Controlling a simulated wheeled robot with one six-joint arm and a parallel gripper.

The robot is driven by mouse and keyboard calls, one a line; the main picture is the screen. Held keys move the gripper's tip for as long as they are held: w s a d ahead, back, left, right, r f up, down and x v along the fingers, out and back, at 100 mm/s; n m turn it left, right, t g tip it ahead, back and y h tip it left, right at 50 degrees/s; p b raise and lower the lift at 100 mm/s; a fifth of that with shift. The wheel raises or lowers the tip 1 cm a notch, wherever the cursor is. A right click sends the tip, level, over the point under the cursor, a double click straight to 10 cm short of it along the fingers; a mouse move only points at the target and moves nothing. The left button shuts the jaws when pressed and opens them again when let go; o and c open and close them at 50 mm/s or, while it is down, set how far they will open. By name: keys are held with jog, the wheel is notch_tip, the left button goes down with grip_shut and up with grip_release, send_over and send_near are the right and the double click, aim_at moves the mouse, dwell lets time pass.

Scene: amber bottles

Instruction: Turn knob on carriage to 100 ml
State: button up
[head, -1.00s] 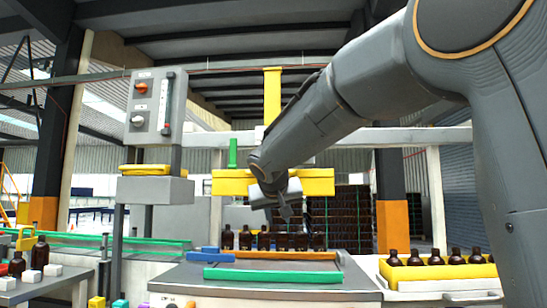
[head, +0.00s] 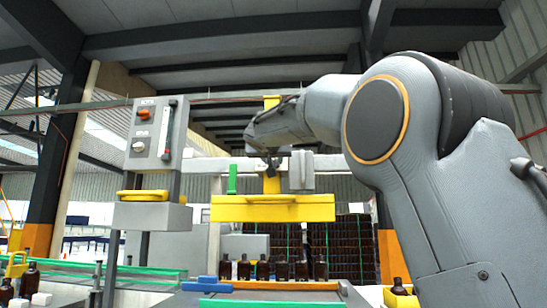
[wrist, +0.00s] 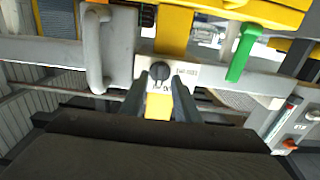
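The carriage has a yellow beam (head: 290,208) on a yellow post, with a grey handle (head: 300,170) at right and a green lever (head: 232,179) at left. The wrist view is upside down relative to the head view. There, a dark round knob (wrist: 159,73) sits on a pale plate (wrist: 187,74) with small print I cannot read surely. My gripper (wrist: 161,80) is open and points at the plate, one finger to each side of the knob. I cannot tell whether they touch it. My gripper (head: 271,162) hides the knob in the head view.
A grey control box (head: 155,134) with an orange knob and a grey knob stands at left. Several amber bottles (head: 262,269) stand in a row below the carriage. The grey handle (wrist: 96,48) and green lever (wrist: 243,52) flank the knob in the wrist view.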

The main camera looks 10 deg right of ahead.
jog(key=shift+w+d, duration=0.15)
jog(key=shift+w, duration=0.3)
grip_shut()
